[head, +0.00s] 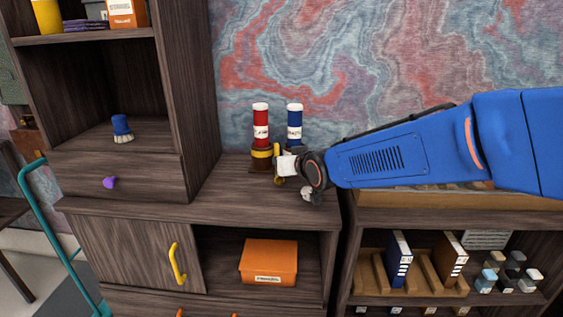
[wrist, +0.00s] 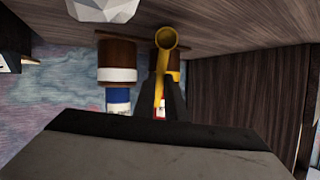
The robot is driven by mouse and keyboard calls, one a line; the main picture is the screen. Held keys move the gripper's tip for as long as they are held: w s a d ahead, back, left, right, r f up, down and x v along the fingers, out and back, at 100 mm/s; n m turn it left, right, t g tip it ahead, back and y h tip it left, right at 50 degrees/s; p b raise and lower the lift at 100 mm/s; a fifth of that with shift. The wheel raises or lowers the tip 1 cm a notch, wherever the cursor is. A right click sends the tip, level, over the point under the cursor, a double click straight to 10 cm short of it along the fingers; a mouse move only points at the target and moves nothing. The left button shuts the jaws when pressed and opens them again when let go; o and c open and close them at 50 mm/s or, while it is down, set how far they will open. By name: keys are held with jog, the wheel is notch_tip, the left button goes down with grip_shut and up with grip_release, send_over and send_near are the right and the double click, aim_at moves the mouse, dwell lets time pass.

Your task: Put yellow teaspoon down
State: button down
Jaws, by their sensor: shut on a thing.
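The yellow teaspoon (wrist: 166,40) shows in the wrist view with its round bowl facing the camera and its handle running down between the dark fingers. My gripper (wrist: 165,97) is shut on the handle. In the head view my gripper (head: 281,166) is above the wooden cabinet top, right beside the red and white bottle's brown base. A thin yellow piece of the teaspoon (head: 276,151) shows at the fingers. I cannot tell whether the spoon touches the cabinet top or the bottle stand.
A red bottle (head: 261,118) and a blue bottle (head: 294,117) stand on brown bases against the marbled wall. The cabinet top (head: 222,205) is bare left of them, up to a tall shelf unit (head: 195,100). An orange box (head: 268,262) sits in the compartment below.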

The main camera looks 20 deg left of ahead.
jog(key=shift+f, duration=0.1)
jog(key=c, duration=1.8)
grip_release()
